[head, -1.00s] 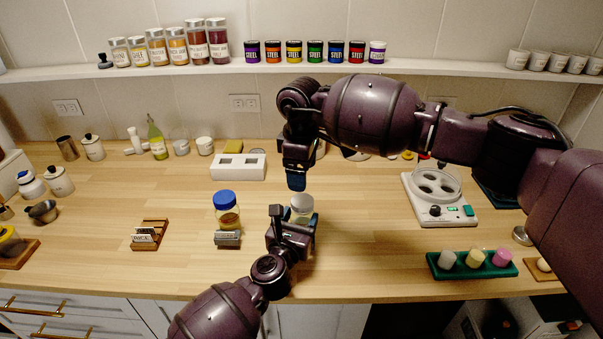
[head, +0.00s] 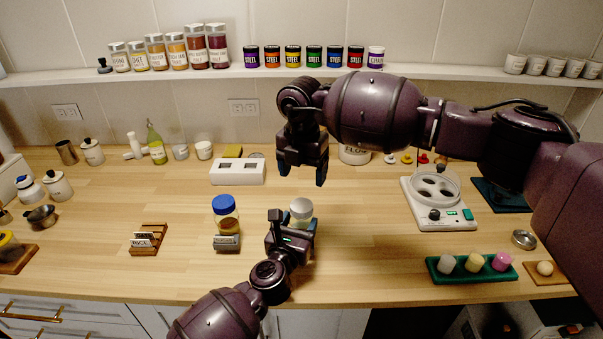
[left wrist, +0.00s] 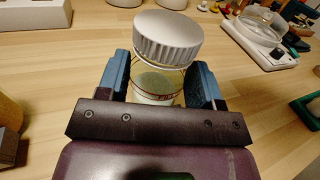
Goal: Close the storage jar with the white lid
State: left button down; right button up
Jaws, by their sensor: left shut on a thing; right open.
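A clear storage jar (left wrist: 157,82) with greenish-grey contents stands between the fingers of my left gripper (left wrist: 167,88), which is shut on it. The ribbed white lid (left wrist: 168,38) sits on top of the jar's mouth, looking greyish in the left wrist view. I cannot tell how tightly it is seated. In the head view the lid (head: 301,205) shows just above my left gripper (head: 292,232), which hides most of the jar. My right gripper (head: 304,178) is open and empty, above and behind the lid, apart from it.
A blue-lidded jar (head: 226,213) stands left of my left gripper, behind a small label holder (head: 227,242). A white block with slots (head: 238,172) lies behind.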

jog(key=n, duration=0.4)
jog(key=shift+r, duration=0.1)
jog(key=n, duration=0.4)
jog(key=shift+s, duration=0.1)
jog(key=n, duration=0.4)
jog(key=shift+s, duration=0.1)
jog(key=n, duration=0.4)
jog(key=shift+s+n, duration=0.1)
jog(key=shift+n, duration=0.2)
jog(key=n, duration=0.8)
jog(key=shift+s+a, duration=0.1)
jog(key=n, duration=0.4)
jog(key=shift+n, duration=1.7)
